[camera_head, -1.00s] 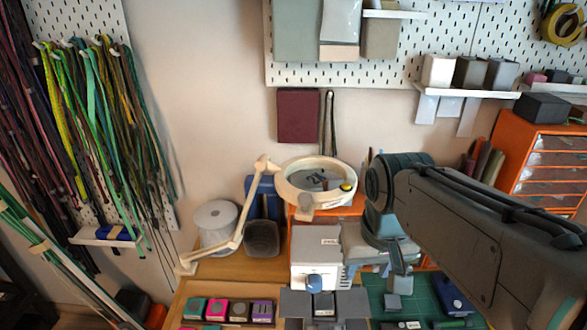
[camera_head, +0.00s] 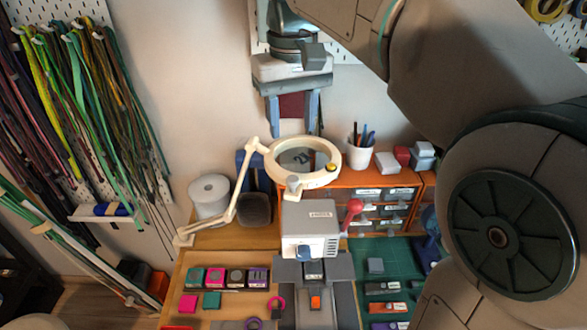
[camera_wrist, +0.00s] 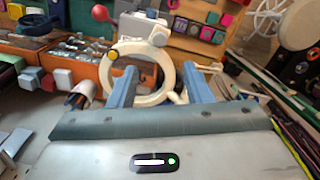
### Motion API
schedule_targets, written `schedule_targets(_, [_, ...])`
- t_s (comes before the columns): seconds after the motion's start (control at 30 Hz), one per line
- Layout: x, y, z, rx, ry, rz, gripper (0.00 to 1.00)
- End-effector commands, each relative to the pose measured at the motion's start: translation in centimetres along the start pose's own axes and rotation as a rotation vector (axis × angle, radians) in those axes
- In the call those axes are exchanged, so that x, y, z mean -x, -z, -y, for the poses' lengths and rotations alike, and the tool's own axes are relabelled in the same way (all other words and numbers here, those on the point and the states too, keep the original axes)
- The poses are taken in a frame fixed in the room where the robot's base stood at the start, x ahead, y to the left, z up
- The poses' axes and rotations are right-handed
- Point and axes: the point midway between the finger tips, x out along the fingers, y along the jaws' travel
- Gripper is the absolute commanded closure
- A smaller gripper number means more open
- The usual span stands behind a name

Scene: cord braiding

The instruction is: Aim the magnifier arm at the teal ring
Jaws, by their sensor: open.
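The magnifier arm is a cream jointed lamp with a round lens head (camera_head: 335,147) above the white machine. Its jointed arm (camera_head: 236,200) runs down left to the bench, and a yellow knob (camera_head: 331,168) sits on the rim. My gripper (camera_head: 292,118) is open and empty, pointing down above and behind the lens head. In the wrist view the lens head (camera_wrist: 108,78) shows beyond and between my two blue fingers (camera_wrist: 160,75), apparently apart from them.
A white machine (camera_head: 309,220) with a red-knobbed lever stands below the lens. An orange drawer unit (camera_head: 345,180) with a pen cup (camera_head: 360,154) is behind it. A white spool (camera_head: 208,195) stands left. Cords hang on the left wall.

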Motion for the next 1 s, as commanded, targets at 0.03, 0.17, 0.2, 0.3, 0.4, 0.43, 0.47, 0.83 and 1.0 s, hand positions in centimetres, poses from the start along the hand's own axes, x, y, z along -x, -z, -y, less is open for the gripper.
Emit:
schedule_targets(0.03, [-1.0, -0.1, 0.0, 0.0, 0.0, 0.004, 0.55])
schedule_targets(0.17, [-3.4, -0.1, 0.0, 0.0, 0.0, 0.003, 0.55])
schedule_targets(0.2, [-4.2, -0.1, 0.0, -0.001, 0.0, 0.004, 0.55])
schedule_targets(0.3, [-6.1, -0.1, 0.0, -0.001, 0.0, 0.003, 0.55])
schedule_targets(0.4, [-7.9, -0.1, 0.0, -0.001, 0.0, 0.004, 0.55])
schedule_targets(0.43, [-8.4, -0.1, 0.0, -0.001, 0.0, 0.002, 0.55])
schedule_targets(0.47, [-8.8, -0.1, 0.0, -0.001, 0.0, 0.003, 0.55])
schedule_targets(0.83, [-11.5, 0.0, 0.0, -0.001, 0.0, -0.001, 0.55])
schedule_targets(1.0, [-11.5, 0.0, 0.0, -0.001, 0.0, -0.001, 0.55])
